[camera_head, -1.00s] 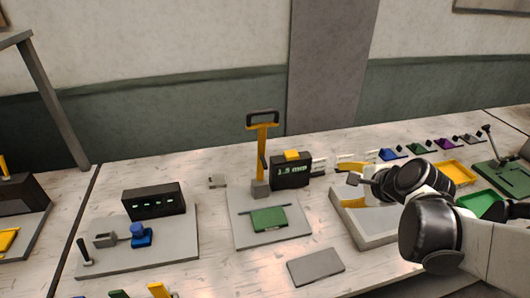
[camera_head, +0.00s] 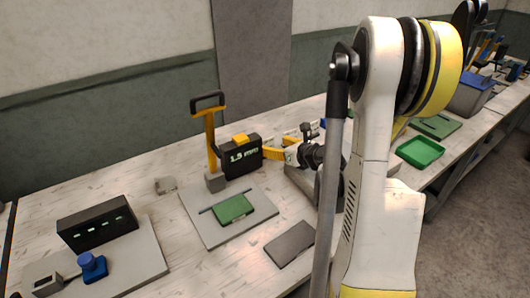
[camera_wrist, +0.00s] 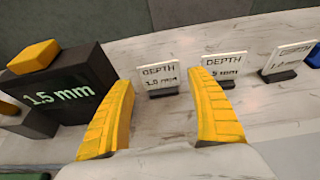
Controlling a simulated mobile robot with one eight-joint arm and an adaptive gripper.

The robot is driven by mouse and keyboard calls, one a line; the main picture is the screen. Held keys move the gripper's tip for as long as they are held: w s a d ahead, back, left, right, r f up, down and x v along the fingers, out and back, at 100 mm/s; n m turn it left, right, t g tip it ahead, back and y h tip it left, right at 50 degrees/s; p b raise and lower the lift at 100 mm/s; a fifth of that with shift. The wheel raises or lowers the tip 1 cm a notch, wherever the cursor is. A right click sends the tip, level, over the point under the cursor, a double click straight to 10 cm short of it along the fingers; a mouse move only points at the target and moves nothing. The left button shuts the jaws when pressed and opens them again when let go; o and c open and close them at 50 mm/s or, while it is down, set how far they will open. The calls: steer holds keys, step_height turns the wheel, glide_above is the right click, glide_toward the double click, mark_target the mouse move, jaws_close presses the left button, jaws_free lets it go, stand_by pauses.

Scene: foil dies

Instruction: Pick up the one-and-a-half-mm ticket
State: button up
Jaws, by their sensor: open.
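Several white tickets marked DEPTH stand in dark bases in a row in the wrist view. The nearest ticket (camera_wrist: 160,76) appears to read 1.5 mm, though its small print is blurred. A second ticket (camera_wrist: 224,66) is partly covered by my right finger, and its figure is unclear. A third ticket (camera_wrist: 290,58) stands farther right. My gripper (camera_wrist: 160,79) is open and empty. In the picture, the nearest ticket shows between its yellow fingertips, apparently beyond them. In the head view my gripper (camera_head: 274,154) is beside the black display, and the tickets are mostly hidden.
A black display (camera_wrist: 62,92) reading 1.5 mm, with a yellow block (camera_wrist: 34,57) on top, stands close left of my gripper. A yellow-handled press (camera_head: 209,140) and green plate (camera_head: 233,209) are on a grey board (camera_head: 205,231). A grey slab (camera_head: 290,244) lies in front.

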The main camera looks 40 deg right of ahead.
mark_target(267, 143)
steer(key=b+x, duration=0.1)
steer(key=x, duration=0.4)
steer(key=shift+w+f+b, duration=0.1)
steer(key=shift+w+b, duration=0.05)
steer(key=shift+b, duration=0.15)
steer(key=c, duration=0.6)
